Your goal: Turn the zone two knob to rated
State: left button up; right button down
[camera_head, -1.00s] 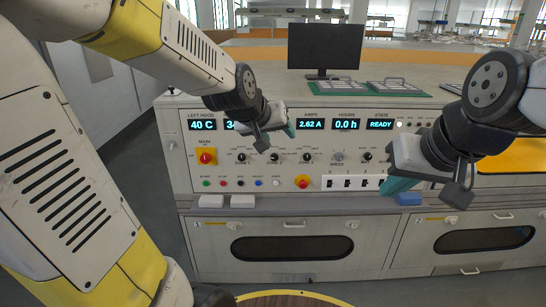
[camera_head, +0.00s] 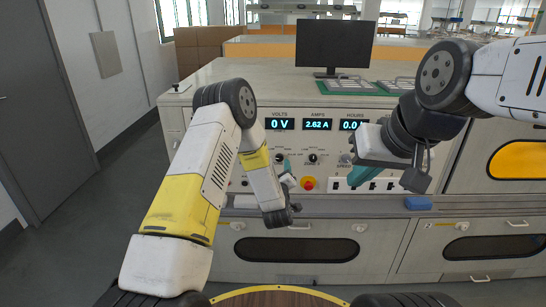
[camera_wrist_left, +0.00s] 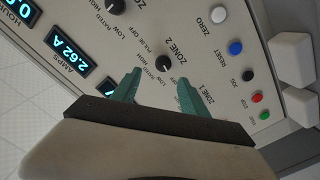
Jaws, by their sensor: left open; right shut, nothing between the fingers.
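The black zone two knob (camera_wrist_left: 162,62) sits on the panel beside its ZONE 2 label in the left wrist view. LOW, RATED and HIGH are printed around it. I cannot make out where its pointer stands. My left gripper (camera_wrist_left: 158,80) is open, its teal fingertips on either side of the line to the knob and apparently just short of it. In the head view my left gripper (camera_head: 286,173) is in front of the panel, partly hiding this knob area. My right gripper (camera_head: 364,177) is shut and empty in front of the panel's right part.
The zone three knob (camera_head: 313,157) is just right of my left gripper. A red emergency button (camera_head: 308,183) on yellow lies below it. Displays read 0 V and 2.62 A (camera_head: 317,124). A blue block (camera_head: 417,203) rests on the ledge. A monitor (camera_head: 333,45) stands behind.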

aim_at(279, 158)
pick_arm(q)
jog(key=w, duration=0.7)
jog(key=shift+w+a+f, duration=0.15)
jog(key=shift+w+f, duration=0.15)
jog(key=shift+f, duration=0.1)
grip_shut()
